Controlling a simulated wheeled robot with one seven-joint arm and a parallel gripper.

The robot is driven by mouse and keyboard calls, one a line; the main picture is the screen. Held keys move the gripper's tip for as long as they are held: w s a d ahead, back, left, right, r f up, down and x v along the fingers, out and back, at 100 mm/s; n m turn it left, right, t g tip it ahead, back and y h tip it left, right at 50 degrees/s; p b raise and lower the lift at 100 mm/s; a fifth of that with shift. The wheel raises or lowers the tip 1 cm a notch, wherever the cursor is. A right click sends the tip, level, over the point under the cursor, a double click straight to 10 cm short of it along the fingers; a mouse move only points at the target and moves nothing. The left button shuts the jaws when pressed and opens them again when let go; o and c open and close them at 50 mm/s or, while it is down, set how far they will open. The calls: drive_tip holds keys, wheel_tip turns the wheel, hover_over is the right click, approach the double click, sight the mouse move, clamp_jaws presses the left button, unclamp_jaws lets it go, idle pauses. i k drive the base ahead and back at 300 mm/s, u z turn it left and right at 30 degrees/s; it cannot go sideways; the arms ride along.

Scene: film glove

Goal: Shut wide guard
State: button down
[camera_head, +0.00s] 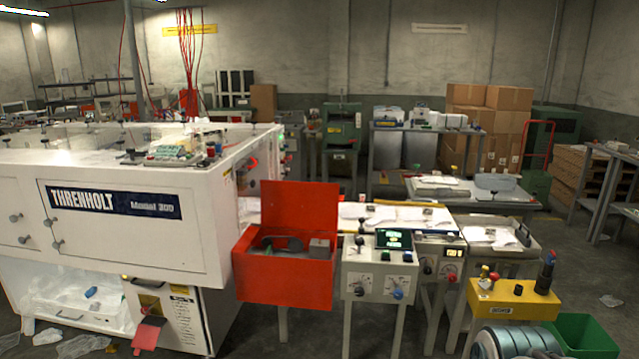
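No part is labelled as the wide guard, so I cannot tell for sure which it is. A red box (284,279) stands on legs at the centre, with its broad red lid (300,209) raised upright at the back. Dark and grey parts show inside the open box. Left of it is the long white THRENHOLT machine (205,235), whose wide white front panel (125,262) with a blue label looks closed. Clear panels (60,143) run along its top; their state is unclear. My gripper is not in view.
A grey control box (372,277) with knobs stands right of the red box. A yellow button box (512,298), a green bin (580,338) and a ribbed grey object (515,343) are at lower right. Plastic scraps (82,346) lie at lower left. Bare floor (590,270) shows at right.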

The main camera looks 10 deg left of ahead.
sight(318, 213)
drive_tip(key=u, duration=0.6)
drive_tip(key=i, duration=0.75)
drive_tip(key=u, duration=0.85)
drive_tip(key=i, duration=1.4)
drive_tip(key=z, duration=0.75)
drive_tip(key=i, duration=0.9)
drive_tip(key=z, duration=1.2)
drive_tip(key=i, duration=0.2)
drive_tip(key=z, duration=0.05)
